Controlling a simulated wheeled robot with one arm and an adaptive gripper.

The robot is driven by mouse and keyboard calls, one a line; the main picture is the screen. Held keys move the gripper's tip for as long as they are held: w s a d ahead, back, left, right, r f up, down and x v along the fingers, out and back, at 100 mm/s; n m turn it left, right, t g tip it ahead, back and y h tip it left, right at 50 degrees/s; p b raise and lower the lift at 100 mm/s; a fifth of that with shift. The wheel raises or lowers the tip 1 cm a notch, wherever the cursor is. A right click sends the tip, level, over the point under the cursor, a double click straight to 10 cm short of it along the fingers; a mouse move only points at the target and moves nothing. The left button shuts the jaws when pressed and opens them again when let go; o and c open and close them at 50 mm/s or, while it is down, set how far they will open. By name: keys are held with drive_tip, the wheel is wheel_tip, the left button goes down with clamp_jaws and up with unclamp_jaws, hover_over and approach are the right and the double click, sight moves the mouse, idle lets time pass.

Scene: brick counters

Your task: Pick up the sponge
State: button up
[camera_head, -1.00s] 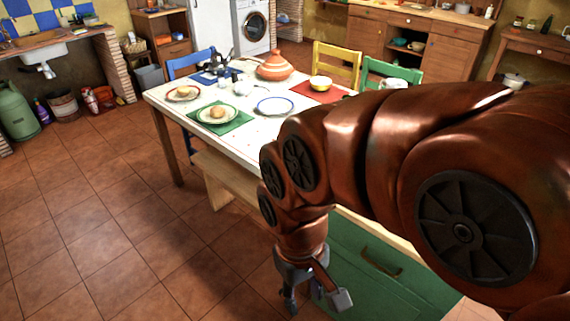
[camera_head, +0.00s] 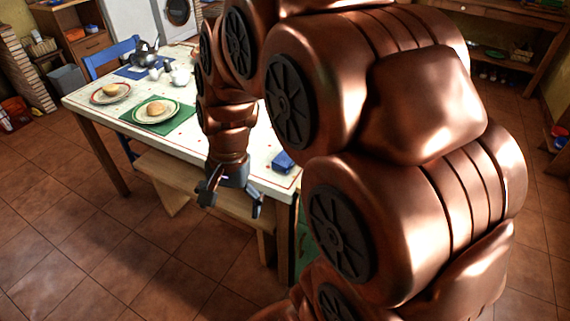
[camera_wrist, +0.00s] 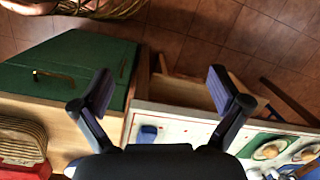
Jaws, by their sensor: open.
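A small blue block (camera_head: 284,161), which looks like the sponge, lies on the white table (camera_head: 222,146) near its right front corner. It also shows in the wrist view (camera_wrist: 148,133), below and between my fingers. My gripper (camera_head: 232,203) is open and empty, pointing down beside the table's near edge. In the head view it hangs to the left of the block and in front of the bench. In the wrist view my gripper (camera_wrist: 160,79) has its two fingers spread wide, with nothing between them. The fingers do not touch the block.
A wooden bench (camera_head: 172,172) stands along the table's near side. Plates with food, one on a green mat (camera_head: 135,119), and a white teapot (camera_head: 180,75) stand farther left. A green cabinet (camera_wrist: 72,72) stands beside the table. Open tiled floor lies at left.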

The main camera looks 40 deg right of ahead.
drive_tip(key=w+d+f+m+t+b, duration=0.25)
drive_tip(key=w+d+f+m, duration=0.25)
drive_tip(key=w+d+m, duration=0.6)
drive_tip(key=m+t+b, duration=0.2)
drive_tip(key=m+b, duration=0.2)
drive_tip(key=m, duration=0.7)
approach(286, 157)
wheel_tip(286, 157, down, 2)
drive_tip(key=a, duration=0.1)
drive_tip(key=shift+w+d+f+h, duration=0.1)
drive_tip(key=shift+w+f+h, duration=0.2)
drive_tip(key=shift+w, duration=0.1)
drive_tip(key=shift+p+x, duration=0.45)
drive_tip(key=shift+x, duration=3.25)
drive_tip(key=shift+w, duration=0.15)
drive_tip(key=c, duration=0.6)
